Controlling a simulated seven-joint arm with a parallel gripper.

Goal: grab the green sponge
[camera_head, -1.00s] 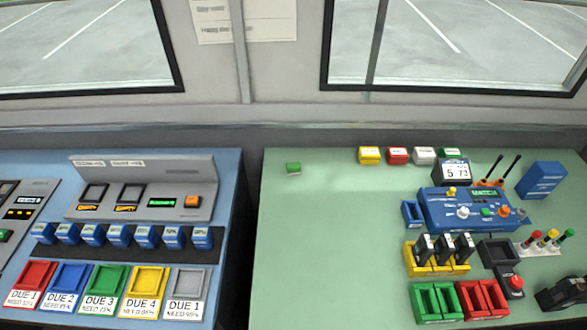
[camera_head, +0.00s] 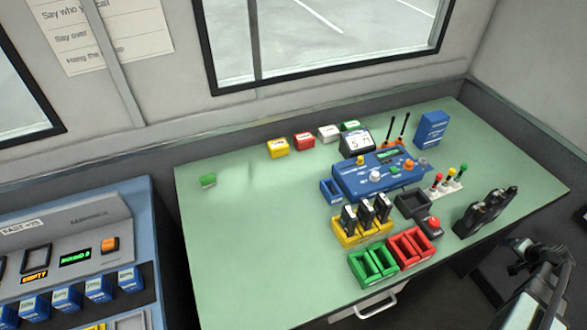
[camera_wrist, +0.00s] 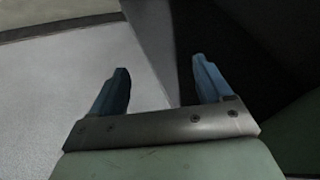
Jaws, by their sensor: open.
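A small green block (camera_head: 208,180), which looks like the green sponge, lies alone near the left back part of the pale green desk (camera_head: 240,250). My gripper (camera_wrist: 160,68) shows in the wrist view with its two blue fingers apart and nothing between them. It points at a grey surface and a dark gap, and the sponge is not in that view. In the head view, part of my arm shows at the lower right, far from the sponge.
A yellow (camera_head: 277,148), a red (camera_head: 304,141), a white (camera_head: 329,133) and a green box (camera_head: 352,126) stand along the back. A blue console (camera_head: 350,184), yellow rack (camera_head: 362,232), green tray (camera_head: 372,266) and red tray (camera_head: 410,248) fill the right. The desk's left half is mostly clear.

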